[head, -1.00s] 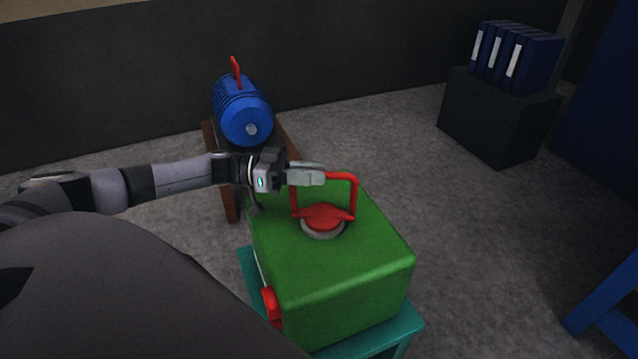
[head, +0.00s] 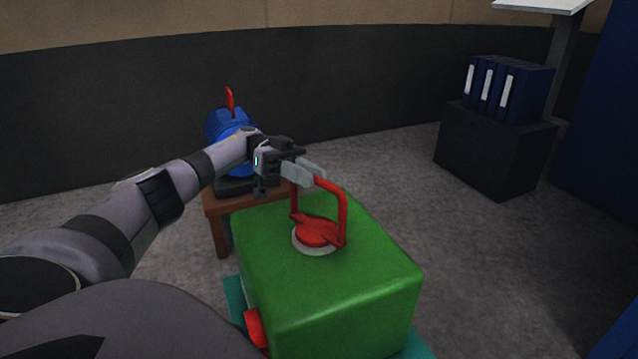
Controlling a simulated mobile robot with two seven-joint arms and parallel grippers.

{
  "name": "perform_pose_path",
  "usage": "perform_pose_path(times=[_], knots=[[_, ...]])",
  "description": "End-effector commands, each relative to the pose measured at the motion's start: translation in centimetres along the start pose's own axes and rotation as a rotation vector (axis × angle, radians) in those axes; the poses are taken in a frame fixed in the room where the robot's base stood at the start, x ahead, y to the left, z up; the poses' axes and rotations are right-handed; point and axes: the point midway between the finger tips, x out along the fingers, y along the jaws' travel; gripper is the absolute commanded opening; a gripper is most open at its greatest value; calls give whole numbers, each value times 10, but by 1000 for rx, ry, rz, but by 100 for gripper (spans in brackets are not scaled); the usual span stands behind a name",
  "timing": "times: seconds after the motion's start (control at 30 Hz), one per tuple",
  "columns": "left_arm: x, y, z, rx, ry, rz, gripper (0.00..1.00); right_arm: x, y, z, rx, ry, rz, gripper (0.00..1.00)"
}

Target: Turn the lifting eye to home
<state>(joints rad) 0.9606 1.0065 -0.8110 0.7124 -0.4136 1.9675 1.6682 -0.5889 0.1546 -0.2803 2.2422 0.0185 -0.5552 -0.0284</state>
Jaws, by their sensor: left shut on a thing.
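The lifting eye (head: 341,215) is a red upright loop on a round red base, set in a pale ring on top of a green block-shaped casting (head: 345,290). My left gripper (head: 312,174) is shut on the top bar of the lifting eye, near its left corner. The fingers hide part of that bar. The loop stands at a slant across the casting's top. A red part (head: 256,327) sticks out low on the casting's left side. My right gripper is not in view.
The casting rests on a teal stand (head: 236,300). Behind it, a blue motor-like body (head: 228,125) with a red upright loop sits on a brown stand (head: 218,228). A dark cabinet (head: 490,150) with blue binders (head: 508,88) stands back right. Floor between is clear.

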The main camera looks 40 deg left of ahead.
Motion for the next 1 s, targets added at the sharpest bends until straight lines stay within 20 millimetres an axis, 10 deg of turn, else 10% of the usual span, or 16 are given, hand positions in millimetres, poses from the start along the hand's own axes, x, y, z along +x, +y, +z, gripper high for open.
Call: perform_pose_path(times=[0.53, 0.57, 0.63, 1.0], knots=[[-2, 3, -4, 11, 6, 22, 0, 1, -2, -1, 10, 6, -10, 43], [-2, 3, -4, 11, 6, 22, 25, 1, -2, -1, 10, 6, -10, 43], [-2, 3, -4, 10, 5, 22, 42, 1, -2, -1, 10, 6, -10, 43], [-3, 4, -8, 6, 0, 19, 42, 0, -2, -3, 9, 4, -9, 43]])
